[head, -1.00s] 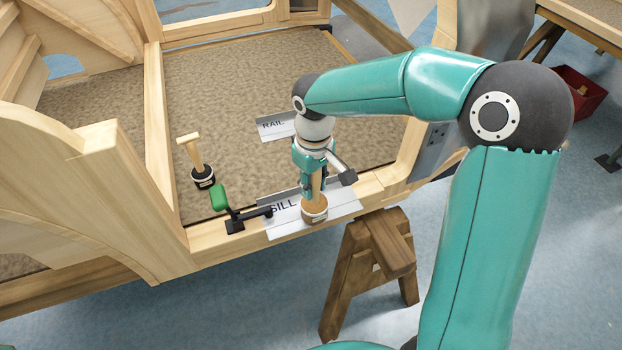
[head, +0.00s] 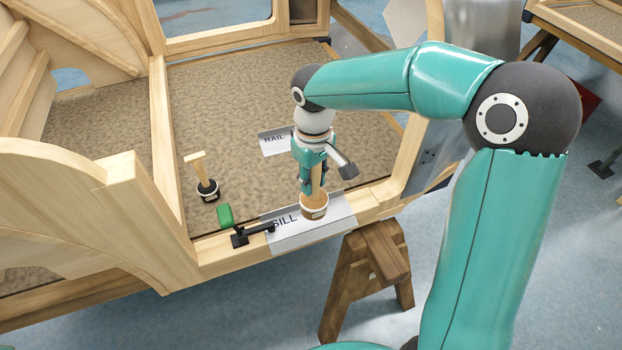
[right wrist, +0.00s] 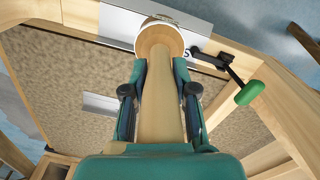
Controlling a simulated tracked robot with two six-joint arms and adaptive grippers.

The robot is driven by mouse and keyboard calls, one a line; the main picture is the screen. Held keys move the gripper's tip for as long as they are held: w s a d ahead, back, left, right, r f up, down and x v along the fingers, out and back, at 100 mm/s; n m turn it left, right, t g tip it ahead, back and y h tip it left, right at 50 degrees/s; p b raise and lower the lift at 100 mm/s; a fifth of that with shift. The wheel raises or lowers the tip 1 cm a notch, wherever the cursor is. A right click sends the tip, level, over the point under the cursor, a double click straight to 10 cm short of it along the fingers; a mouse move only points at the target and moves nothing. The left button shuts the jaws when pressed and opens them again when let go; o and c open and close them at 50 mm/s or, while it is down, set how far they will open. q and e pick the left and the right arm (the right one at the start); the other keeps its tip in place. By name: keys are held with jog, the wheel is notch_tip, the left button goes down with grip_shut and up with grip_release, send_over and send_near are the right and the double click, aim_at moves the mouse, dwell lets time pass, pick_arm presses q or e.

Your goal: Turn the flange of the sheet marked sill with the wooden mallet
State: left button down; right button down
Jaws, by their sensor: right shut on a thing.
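The sheet marked SILL (head: 335,220) is a pale sheet on the wooden front beam, with a raised grey flange along its back edge. It also shows in the right wrist view (right wrist: 120,25). My right gripper (head: 312,182) is shut on the handle of the wooden mallet (head: 314,206). The mallet hangs head down over the sheet's back part and hides the flange's middle. In the right wrist view, the handle runs between the fingers (right wrist: 160,85) to the round head (right wrist: 160,38). Whether the head touches the sheet is unclear. My left gripper is not in view.
A black clamp with a green handle (head: 225,215) sits at the sheet's left end. A wooden trestle (head: 375,265) stands below the beam.

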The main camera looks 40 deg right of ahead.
jog(key=shift+s, duration=0.1)
jog(key=s+a+r+b, duration=0.1)
jog(key=s+a+r, duration=0.1)
jog(key=s+a, duration=0.2)
jog(key=s, duration=0.3)
jog(key=shift+s+a, duration=0.25)
jog(key=shift+a, duration=0.1)
